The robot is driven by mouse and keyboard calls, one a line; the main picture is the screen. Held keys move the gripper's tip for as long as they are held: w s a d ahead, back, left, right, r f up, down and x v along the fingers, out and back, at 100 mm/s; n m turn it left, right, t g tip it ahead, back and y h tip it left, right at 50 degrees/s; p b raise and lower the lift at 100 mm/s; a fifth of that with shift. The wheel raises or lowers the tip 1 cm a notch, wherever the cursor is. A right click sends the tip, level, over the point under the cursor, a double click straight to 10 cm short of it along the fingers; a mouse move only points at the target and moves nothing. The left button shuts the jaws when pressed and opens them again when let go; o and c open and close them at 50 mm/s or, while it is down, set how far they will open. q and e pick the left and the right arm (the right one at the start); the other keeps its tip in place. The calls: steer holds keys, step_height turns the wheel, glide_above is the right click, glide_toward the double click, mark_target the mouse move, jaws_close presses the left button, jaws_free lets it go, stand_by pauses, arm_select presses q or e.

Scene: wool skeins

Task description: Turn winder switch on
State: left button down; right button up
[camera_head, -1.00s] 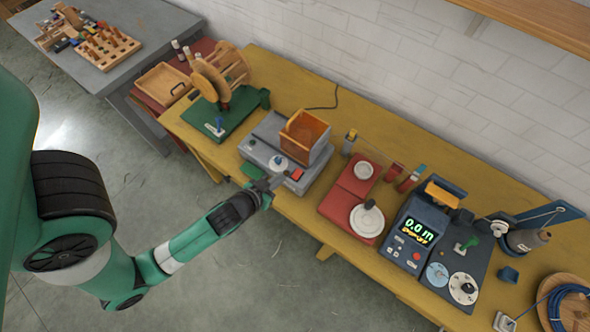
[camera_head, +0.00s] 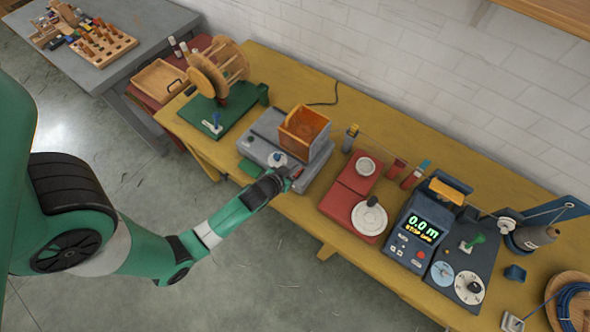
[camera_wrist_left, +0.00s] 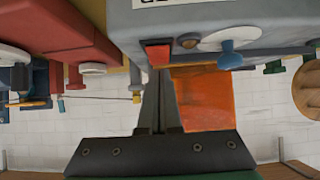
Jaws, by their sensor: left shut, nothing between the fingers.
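The grey machine (camera_head: 258,153) with an orange hopper-like box (camera_head: 303,133) stands on the yellow bench. A red rocker switch (camera_wrist_left: 157,53) sits on its front part, near a white disc with a blue knob (camera_wrist_left: 229,58). My left gripper (camera_head: 291,172) is at the machine's front right corner and partly covers the switch in the head view. In the left wrist view the shut, empty fingers (camera_wrist_left: 160,80) point at the red switch and end very close to it. I cannot tell whether they touch it. My right gripper is not in view.
The green-based wooden reel (camera_head: 208,75) stands to the left. To the right are a red device (camera_head: 345,205) and a dark blue meter (camera_head: 417,232) reading 0.0 m. The orange box rises close behind the switch. Open floor lies in front of the bench.

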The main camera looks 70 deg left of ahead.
arm_select(q)
steer(key=shift+w+a+f, duration=0.1)
steer(key=shift+f, duration=0.2)
steer(key=shift+r+p, duration=0.2)
steer(key=shift+p, duration=0.35)
steer(key=shift+a+f+g+h, duration=0.1)
steer(key=shift+f+g+h, duration=0.15)
steer(key=shift+g+h, duration=0.05)
steer(key=shift+w+f, duration=0.1)
steer(key=shift+w, duration=0.05)
steer(key=shift+w+a+r, duration=0.2)
steer(key=shift+w+a, duration=0.2)
steer(key=shift+w, duration=0.15)
